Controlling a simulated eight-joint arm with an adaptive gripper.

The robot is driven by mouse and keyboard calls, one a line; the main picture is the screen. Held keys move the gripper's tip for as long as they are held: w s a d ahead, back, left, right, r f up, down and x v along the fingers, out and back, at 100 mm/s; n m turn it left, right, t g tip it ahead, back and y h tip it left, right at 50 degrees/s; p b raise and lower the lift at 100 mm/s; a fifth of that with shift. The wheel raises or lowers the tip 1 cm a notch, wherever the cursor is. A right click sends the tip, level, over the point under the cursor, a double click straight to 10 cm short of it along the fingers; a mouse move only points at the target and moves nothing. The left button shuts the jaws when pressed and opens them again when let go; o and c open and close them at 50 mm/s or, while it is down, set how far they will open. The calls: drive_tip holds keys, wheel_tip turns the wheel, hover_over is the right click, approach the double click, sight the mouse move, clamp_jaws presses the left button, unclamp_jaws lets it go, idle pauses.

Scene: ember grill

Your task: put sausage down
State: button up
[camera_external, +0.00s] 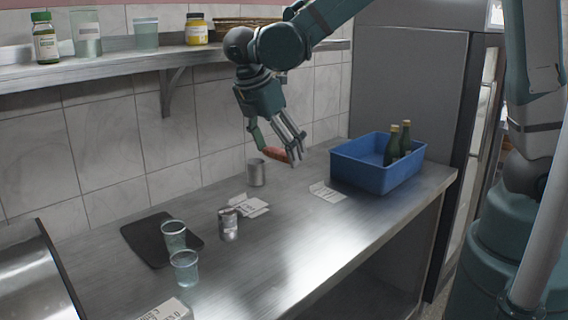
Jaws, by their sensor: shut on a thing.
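A reddish-brown sausage (276,153) is between the fingers of my gripper (279,157). My gripper is shut on it and holds it above the back part of the metal counter (290,228). The sausage sticks out to the left of the front fingers, and its right end is hidden behind them. It hangs above and to the right of an open grey can (256,173), apart from the counter.
A blue crate (364,176) with green bottles (399,143) stands at the right. A silver can (228,224), paper cards (327,192), a dark board (148,240) and two clear cups (184,268) are on the counter. A shelf (110,66) with jars runs along the wall.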

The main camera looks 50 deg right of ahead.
idle(0.5)
drive_tip(key=w+d+f+n+t+y, duration=0.1)
drive_tip(key=w+d+f+n+t, duration=0.2)
drive_tip(key=w+d+f+n, duration=0.6)
drive_tip(key=shift+d+f+b, duration=0.3)
drive_tip(key=shift+d+f, duration=0.55)
drive_tip(key=shift+d, duration=0.95)
drive_tip(key=w+d, duration=0.8)
drive_tip(key=w+d+f, duration=0.1)
drive_tip(key=w+d, duration=0.3)
drive_tip(key=shift+w+d, duration=0.35)
drive_tip(key=shift+w, duration=0.05)
drive_tip(key=shift+f, duration=0.65)
